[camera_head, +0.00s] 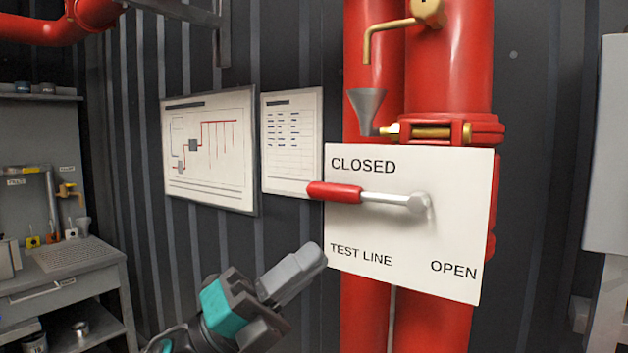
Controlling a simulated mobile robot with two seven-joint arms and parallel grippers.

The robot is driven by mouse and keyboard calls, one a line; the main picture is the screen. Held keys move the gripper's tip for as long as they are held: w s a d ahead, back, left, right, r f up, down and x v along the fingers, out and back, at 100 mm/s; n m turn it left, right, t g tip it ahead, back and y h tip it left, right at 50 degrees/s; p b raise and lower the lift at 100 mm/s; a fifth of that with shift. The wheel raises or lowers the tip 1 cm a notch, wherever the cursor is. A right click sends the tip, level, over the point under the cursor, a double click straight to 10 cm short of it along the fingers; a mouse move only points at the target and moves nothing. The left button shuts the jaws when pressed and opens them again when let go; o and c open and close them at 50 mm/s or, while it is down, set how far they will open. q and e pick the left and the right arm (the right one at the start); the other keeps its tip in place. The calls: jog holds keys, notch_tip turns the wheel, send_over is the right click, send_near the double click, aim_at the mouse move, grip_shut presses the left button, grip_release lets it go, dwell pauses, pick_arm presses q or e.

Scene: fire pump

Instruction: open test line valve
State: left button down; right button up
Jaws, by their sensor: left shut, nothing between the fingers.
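The test line valve lever has a red handle (335,192) on a silver shaft (385,198). It points left, roughly level, from a pivot at the right of a white plate (395,245). The plate reads CLOSED at upper left, TEST LINE at lower left and OPEN at lower right. The handle end lies just below the word CLOSED and sticks out past the plate's left edge. My left gripper (312,258) is shut and empty, below the handle and apart from it, near the plate's lower left edge. My right gripper is not in view.
Thick red pipes (450,60) run behind the plate, with a brass spout (385,30) and a grey funnel (366,105) above it. Two wall charts hang to the left. A grey workbench (70,280) stands at far left, and a grey cabinet (608,150) at far right.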

pick_arm(q)
jog(key=s+d+r+m+g+y+b, duration=0.1)
jog(key=s+d+r+m+g+y, duration=0.25)
jog(key=m, duration=0.55)
jog(key=s+d+r+m+g+y, duration=0.1)
jog(key=s+r+m+g, duration=0.25)
jog(key=m+g, duration=0.4)
jog(key=m+t+y+b, duration=0.2)
jog(key=m+t+y, duration=0.5)
jog(key=t+y, duration=0.65)
send_near(328, 188)
jog(key=w+r+v, duration=0.1)
jog(key=v, duration=0.6)
jog(key=shift+s+a+f+g, duration=0.15)
jog(key=shift+s+f+g, duration=0.05)
jog(key=shift+s+g, duration=0.05)
jog(key=p+x, duration=0.1)
jog(key=x, duration=1.3)
jog(key=shift+s, duration=0.1)
